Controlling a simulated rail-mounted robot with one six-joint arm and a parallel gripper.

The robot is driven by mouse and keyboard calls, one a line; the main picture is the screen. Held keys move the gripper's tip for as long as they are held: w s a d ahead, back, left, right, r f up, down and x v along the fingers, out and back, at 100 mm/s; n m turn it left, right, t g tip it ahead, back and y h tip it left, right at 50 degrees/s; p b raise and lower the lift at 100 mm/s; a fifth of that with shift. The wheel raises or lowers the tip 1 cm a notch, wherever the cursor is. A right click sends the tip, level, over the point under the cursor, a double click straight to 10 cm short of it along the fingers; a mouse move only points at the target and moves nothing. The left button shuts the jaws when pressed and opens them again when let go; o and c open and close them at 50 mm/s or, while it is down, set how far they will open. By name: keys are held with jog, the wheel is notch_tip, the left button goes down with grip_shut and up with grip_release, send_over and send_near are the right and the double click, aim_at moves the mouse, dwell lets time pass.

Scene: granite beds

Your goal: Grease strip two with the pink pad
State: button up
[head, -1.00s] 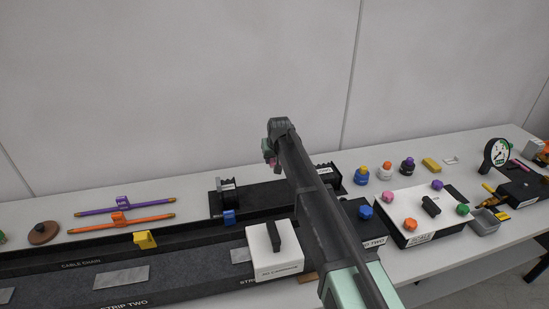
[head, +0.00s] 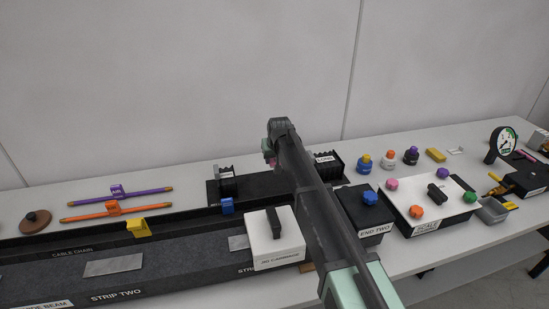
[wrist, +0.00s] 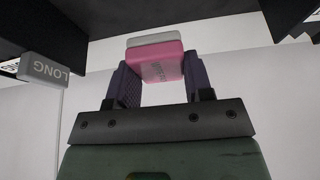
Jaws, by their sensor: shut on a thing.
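My gripper (wrist: 153,85) is shut on the pink pad (wrist: 160,66), which has a pale top layer, in the wrist view. In the head view my gripper (head: 268,150) is raised against the wall, above the bed's back edge; only a trace of pink shows there. Strip two is the dark bed at lower left, labelled STRIP TWO (head: 116,295), with a grey plate (head: 114,267) on it. The pad is well apart from the strip. A white carriage block (head: 272,243) with a black handle stands at the strip's right, partly beside my arm.
The END TWO box (head: 372,232) and a white-topped box with coloured knobs (head: 415,205) stand right. Bottles (head: 364,164) and a gauge (head: 503,143) are behind. My arm hides the middle.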

aim_at(275, 160)
jog(key=shift+f+b, duration=1.3)
jog(key=shift+f, duration=0.25)
jog(key=shift+r, duration=0.1)
jog(key=o, duration=0.9)
jog(key=shift+f+b, duration=3.15)
jog(key=shift+f, duration=0.1)
jog(key=c, duration=1)
